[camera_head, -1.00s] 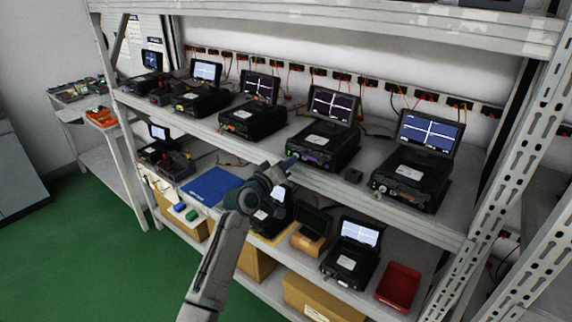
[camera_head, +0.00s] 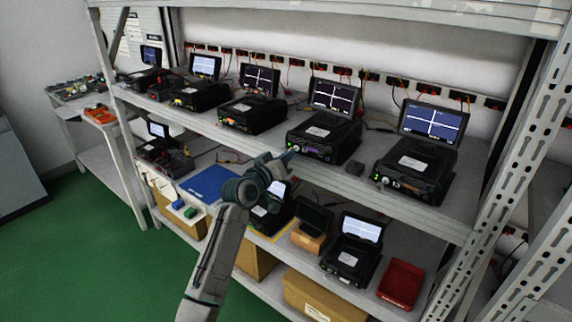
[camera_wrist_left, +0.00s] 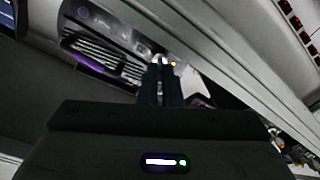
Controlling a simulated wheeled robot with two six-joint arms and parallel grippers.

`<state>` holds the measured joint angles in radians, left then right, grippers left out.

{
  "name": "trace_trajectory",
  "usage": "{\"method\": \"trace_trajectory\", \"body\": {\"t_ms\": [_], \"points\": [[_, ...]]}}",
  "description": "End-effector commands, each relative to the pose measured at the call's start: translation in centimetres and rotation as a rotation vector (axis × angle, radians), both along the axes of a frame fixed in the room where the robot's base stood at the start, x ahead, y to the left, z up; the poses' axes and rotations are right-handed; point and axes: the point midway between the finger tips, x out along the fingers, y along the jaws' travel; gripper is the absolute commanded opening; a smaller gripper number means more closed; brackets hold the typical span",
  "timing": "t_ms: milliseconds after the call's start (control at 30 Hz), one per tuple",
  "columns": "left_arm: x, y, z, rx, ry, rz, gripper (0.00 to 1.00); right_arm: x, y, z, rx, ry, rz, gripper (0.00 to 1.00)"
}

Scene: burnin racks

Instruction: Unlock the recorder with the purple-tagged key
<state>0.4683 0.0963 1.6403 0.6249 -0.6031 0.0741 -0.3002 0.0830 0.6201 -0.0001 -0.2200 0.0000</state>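The black recorder with the purple mark (camera_head: 322,136) stands on the upper shelf, its lit screen tilted up; the purple mark is on its front. My left gripper (camera_head: 287,157) is just in front of and below its left front corner, apart from it as far as I can tell. In the left wrist view the two dark fingers (camera_wrist_left: 165,82) are close together with a small pale metallic tip, likely the key (camera_wrist_left: 166,61), at their ends. A purple patch beside the fingers may be its tag. The recorder's vented front (camera_wrist_left: 105,55) lies to the upper left. My right gripper is not in view.
Similar recorders stand on both sides, one at the right (camera_head: 415,165) and one at the left (camera_head: 252,113). The lower shelf holds a red tray (camera_head: 400,284) and a blue mat (camera_head: 207,183).

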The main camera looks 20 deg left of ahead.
Motion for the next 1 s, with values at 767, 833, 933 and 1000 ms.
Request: {"method": "trace_trajectory", "body": {"t_ms": [767,833,933,1000], "points": [[0.0,0.1,-0.4,0.704,-0.217,0.0,0.0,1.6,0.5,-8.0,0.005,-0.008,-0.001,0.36],[0.0,0.1,-0.4,0.768,-0.236,0.001,0.0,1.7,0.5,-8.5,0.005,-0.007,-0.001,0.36],[0.0,0.1,-0.4,0.857,-0.261,0.0,0.0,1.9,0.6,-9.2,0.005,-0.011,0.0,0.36],[0.1,0.2,-0.3,0.917,-0.281,0.0,0.0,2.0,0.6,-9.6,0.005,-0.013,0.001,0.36]]}}
